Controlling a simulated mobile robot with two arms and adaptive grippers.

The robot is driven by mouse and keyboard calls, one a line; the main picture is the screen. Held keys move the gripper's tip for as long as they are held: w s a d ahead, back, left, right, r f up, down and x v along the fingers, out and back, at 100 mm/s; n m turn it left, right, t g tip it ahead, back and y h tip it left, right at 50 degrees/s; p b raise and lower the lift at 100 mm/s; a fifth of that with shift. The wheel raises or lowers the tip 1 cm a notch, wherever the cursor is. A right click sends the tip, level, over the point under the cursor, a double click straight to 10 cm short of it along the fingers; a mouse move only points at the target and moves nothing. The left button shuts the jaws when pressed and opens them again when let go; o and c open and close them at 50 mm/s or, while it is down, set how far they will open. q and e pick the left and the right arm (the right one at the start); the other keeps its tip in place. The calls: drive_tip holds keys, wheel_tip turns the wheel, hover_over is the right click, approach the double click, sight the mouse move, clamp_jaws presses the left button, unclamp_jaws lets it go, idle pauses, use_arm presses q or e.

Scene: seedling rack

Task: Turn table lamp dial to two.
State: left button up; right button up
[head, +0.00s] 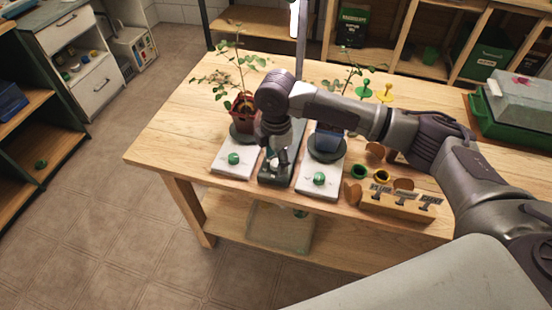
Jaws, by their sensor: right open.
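The table lamp's dark base (274,181) stands near the table's front edge, between two white stands. Its upright post (302,45) rises behind my right arm, with a bright lit part near the top of the picture. My right gripper (280,163) points down over the front part of the base and is open. It covers much of the base. I cannot make out the dial or its setting, nor whether the fingers touch it. My left gripper is not in view.
White stands with green knobs, left (233,170) and right (319,189), flank the base closely. A potted plant (243,108) stands on the left one. A wooden block with labels (398,202) lies to the right. The table's left end (170,140) is clear.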

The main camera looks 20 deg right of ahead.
drive_tip(key=shift+f, duration=0.35)
clamp_jaws()
drive_tip(key=shift+r+m+p, duration=0.2)
drive_tip(key=shift+m+p, duration=0.1)
drive_tip(key=shift+p, duration=0.45)
drive_tip(key=m+p, duration=0.8)
drive_tip(key=p, duration=0.5)
drive_tip(key=shift+m, duration=0.4)
drive_tip(key=shift+f+m+p, duration=0.1)
drive_tip(key=shift+m+p, duration=0.9)
drive_tip(key=shift+m, duration=0.2)
unclamp_jaws()
